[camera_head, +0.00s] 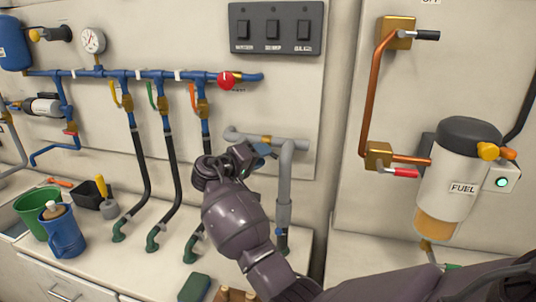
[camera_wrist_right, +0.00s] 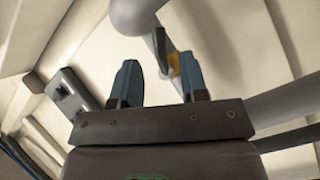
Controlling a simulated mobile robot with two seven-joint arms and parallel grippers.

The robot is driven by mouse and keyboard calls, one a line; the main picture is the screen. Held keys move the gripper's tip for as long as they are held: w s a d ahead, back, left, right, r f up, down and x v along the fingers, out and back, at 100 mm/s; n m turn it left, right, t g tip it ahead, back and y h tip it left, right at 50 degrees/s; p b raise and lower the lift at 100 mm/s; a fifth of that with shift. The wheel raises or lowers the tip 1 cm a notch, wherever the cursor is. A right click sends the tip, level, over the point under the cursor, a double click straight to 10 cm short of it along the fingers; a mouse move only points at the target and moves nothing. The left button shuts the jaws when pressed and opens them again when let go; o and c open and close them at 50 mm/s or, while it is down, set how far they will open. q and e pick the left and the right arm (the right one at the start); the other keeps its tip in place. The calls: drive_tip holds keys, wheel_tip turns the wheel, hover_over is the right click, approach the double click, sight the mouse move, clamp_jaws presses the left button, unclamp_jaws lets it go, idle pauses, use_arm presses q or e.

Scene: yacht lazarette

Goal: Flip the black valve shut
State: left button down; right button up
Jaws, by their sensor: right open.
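A grey pipe (camera_head: 288,146) on the wall bends down to the right of several blue-pipe branches. A brass valve body (camera_head: 266,139) sits on it. My right gripper (camera_head: 258,153) is in front of this valve, open and empty. In the right wrist view, a dark lever (camera_wrist_right: 161,48) and yellow brass part (camera_wrist_right: 174,64) lie beyond and between the two blue fingertips (camera_wrist_right: 160,85), apart from them. In the head view the gripper hides this lever. Another black-handled valve (camera_head: 427,36) is at the top of the copper pipe. My left gripper is out of view.
A copper pipe (camera_head: 370,90) and a fuel filter (camera_head: 460,180) are on the right panel. A red knob (camera_head: 226,79) and a black switch panel (camera_head: 275,28) are above the gripper. A green bucket (camera_head: 37,208) and blue jug (camera_head: 63,235) stand on the counter, left.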

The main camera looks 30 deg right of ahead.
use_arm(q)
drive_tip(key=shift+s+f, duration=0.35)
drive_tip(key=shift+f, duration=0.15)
use_arm(e)
drive_tip(key=s+a, duration=0.1)
drive_tip(key=a, duration=0.6)
drive_tip(key=shift+r, duration=0.25)
